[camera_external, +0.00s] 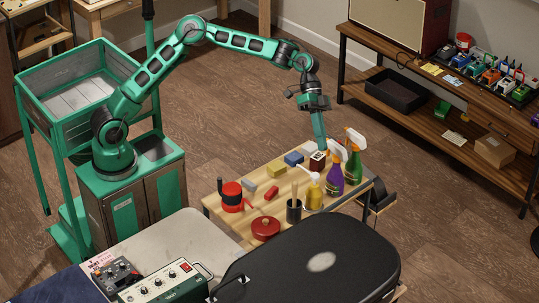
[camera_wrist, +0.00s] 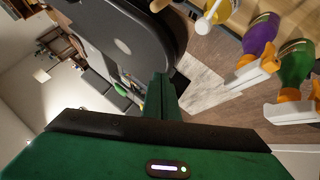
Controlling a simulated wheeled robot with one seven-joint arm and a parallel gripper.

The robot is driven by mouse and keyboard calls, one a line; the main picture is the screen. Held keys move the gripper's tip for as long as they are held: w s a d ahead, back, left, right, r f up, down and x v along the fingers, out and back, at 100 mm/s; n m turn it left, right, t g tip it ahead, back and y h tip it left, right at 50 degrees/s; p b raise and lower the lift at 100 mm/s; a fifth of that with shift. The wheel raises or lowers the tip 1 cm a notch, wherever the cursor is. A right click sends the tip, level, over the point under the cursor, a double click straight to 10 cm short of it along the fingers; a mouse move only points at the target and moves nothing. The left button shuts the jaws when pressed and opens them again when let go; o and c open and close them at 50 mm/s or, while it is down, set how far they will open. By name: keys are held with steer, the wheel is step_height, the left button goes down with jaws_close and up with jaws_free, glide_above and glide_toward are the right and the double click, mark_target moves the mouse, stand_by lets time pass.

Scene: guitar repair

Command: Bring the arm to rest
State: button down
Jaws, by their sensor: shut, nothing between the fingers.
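My arm rises from the green cabinet at the left and arches over the floor to the right. My gripper (camera_external: 320,146) points down at the back of the small wooden table (camera_external: 236,219), close above or behind a dark red box (camera_external: 317,160); I cannot tell whether they touch. In the wrist view my gripper (camera_wrist: 162,88) shows its green fingers together, with nothing held between them.
A purple spray bottle (camera_external: 335,180) and a green one (camera_external: 353,168) stand close right of my gripper. A yellow bottle (camera_external: 314,194), a dark cup (camera_external: 294,212) and red tins share the table. A black case (camera_external: 318,262) lies in front. Floor behind is clear.

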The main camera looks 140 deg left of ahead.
steer(key=s+d+f+m+g, duration=0.1)
steer(key=d+m+g, duration=0.15)
steer(key=d, duration=1.45)
steer(key=s+d+f+m+g, duration=0.1)
steer(key=s+d+m+g, duration=0.15)
steer(key=d, duration=1.45)
steer(key=s+d+m+g+y, duration=0.2)
steer(key=s+d, duration=0.9)
steer(key=d, duration=0.3)
steer(key=s+d+f+m+y, duration=0.1)
steer(key=s+d+f, duration=0.1)
steer(key=s, duration=1.4)
steer(key=s+d+f+m+g+y, duration=0.1)
steer(key=s+d, duration=0.3)
steer(key=s, duration=1.2)
steer(key=shift+f+m, duration=0.3)
steer(key=shift+f, duration=0.6)
steer(key=shift+w+d, duration=0.1)
